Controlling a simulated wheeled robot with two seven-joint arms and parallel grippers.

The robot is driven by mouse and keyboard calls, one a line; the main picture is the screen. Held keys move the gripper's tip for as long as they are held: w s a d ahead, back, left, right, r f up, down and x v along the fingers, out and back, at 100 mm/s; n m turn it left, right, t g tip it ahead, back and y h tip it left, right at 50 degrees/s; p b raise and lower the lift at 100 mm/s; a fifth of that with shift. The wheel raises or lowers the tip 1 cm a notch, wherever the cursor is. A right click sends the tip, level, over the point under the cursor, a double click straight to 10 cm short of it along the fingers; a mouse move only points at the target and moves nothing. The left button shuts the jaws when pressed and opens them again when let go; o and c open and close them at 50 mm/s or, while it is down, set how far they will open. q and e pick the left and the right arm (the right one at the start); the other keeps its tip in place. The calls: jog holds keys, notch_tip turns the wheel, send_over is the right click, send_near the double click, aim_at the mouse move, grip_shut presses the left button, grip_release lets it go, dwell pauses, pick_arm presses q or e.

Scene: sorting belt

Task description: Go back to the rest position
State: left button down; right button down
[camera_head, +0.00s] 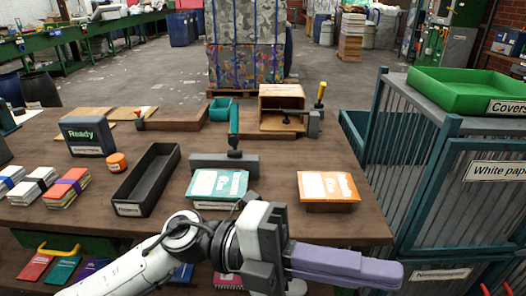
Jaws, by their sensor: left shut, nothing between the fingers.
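My left arm comes in from the lower left and crosses in front of the table's near edge. My left gripper (388,271) points right, its long purple-grey fingers together with nothing seen between them. It is at the front right, below the orange-and-white book (328,187) in the picture and apart from it. My right gripper is not in view.
The brown table (270,217) bears a teal-and-white book stack (217,185), a black tray (147,180), bundled books (68,188), a "Ready" display (87,136) and an open wooden box (282,98). A barred cage (440,185) with a green tray (468,91) stands at right.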

pick_arm(q)
jog(key=w+a+f+n+t+h, duration=0.1)
jog(key=w+a+n+t+h, duration=0.15)
jog(key=w+n+t, duration=0.45)
jog(key=w+a+f+n+t+h, duration=0.1)
jog(key=w+a+n+t, duration=0.25)
jog(key=n+t, duration=0.6)
jog(key=w+a+f+n+t+y, duration=0.3)
jog(key=a+f+n+y, duration=0.1)
jog(key=f+n+y, duration=0.3)
jog(key=w+a+f+n+t+y, duration=0.35)
jog(key=a+f+n+y, duration=0.2)
jog(key=f, duration=0.25)
jog(key=s+a+f+n+g+y, duration=0.2)
jog(key=s+a+f, duration=0.2)
jog(key=f, duration=0.5)
jog(key=s+a+f+n+g+y, duration=0.2)
jog(key=s+a+f+n+g, duration=0.1)
jog(key=s+f, duration=0.5)
jog(key=s+a+f+n+g+y, duration=0.2)
jog(key=s+a+f, duration=0.3)
jog(key=f, duration=0.5)
jog(key=shift+s+a+f+n+g+y, duration=0.2)
jog(key=shift+s+n+g+y, duration=0.3)
jog(key=shift+s, duration=0.55)
